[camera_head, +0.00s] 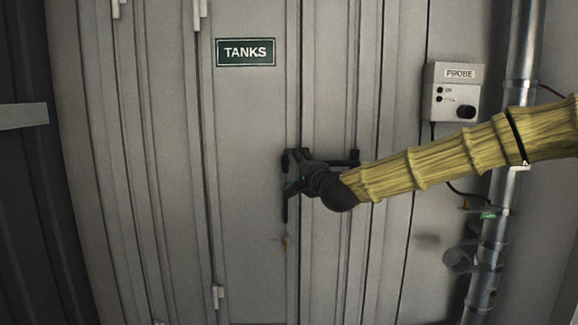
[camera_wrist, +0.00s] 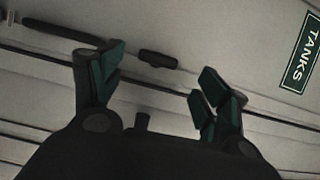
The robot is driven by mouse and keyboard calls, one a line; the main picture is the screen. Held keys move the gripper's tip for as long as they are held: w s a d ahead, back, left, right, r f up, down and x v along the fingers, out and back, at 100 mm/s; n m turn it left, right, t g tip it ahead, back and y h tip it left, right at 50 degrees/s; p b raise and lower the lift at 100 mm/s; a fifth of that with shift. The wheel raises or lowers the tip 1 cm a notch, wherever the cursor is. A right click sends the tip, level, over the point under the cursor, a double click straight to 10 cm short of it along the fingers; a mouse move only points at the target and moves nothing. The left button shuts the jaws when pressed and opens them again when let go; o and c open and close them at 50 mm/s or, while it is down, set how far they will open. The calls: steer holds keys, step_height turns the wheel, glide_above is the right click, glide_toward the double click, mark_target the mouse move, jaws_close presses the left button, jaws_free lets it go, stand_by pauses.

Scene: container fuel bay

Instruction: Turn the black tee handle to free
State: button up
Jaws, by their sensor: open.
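A long black bar (camera_wrist: 60,31), which looks like the tee handle, lies along the grey door in the wrist view. Its right end passes behind one finger of my gripper (camera_wrist: 153,75). A short black piece (camera_wrist: 157,60) is in line with it, seen between the fingers. I cannot tell whether the two join behind the finger. In the head view a dark upright bar (camera_head: 285,207) shows just below and left of my gripper (camera_head: 289,172). The fingers are open, with green pads and nothing between them. Contact with the handle cannot be told.
A green TANKS sign (camera_head: 246,52) is on the door above; it also shows in the wrist view (camera_wrist: 300,52). A grey PROBE box (camera_head: 453,92) with a cable and a metal pipe (camera_head: 498,200) are at the right. The door face around is ribbed and mostly clear.

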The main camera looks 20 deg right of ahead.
steer(key=shift+s+d, duration=0.15)
steer(key=shift+s, duration=0.95)
steer(key=shift+s+d, duration=0.1)
steer(key=shift+s, duration=0.95)
steer(key=s+a+f+n+g, duration=0.2)
steer(key=s+f, duration=0.1)
steer(key=f, duration=1)
steer(key=s+a+f+n+g, duration=0.2)
steer(key=s+a+f+g, duration=0.1)
steer(key=f, duration=1)
steer(key=s+a+f+n+g, duration=0.2)
steer(key=f+n, duration=0.1)
steer(key=f, duration=1)
steer(key=s+a+f+n+g, duration=0.1)
steer(key=s+f+n+g, duration=0.3)
steer(key=s+f, duration=1.25)
steer(key=s+f+n+g, duration=0.1)
steer(key=s+f+g, duration=0.1)
steer(key=s+f, duration=0.3)
steer(key=s+d+f+n+g+h, duration=0.1)
steer(key=s+f, duration=0.4)
steer(key=s, duration=0.8)
steer(key=s+d+f+n+g, duration=0.1)
steer(key=s+f+n+g, duration=0.2)
steer(key=s, duration=0.6)
step_height(320, 180, down, 3)
steer(key=shift+s+d+r+g+h, duration=0.1)
steer(key=shift+s+d+g+h, duration=0.2)
steer(key=shift+g+h, duration=0.15)
steer(key=shift+r, duration=0.1)
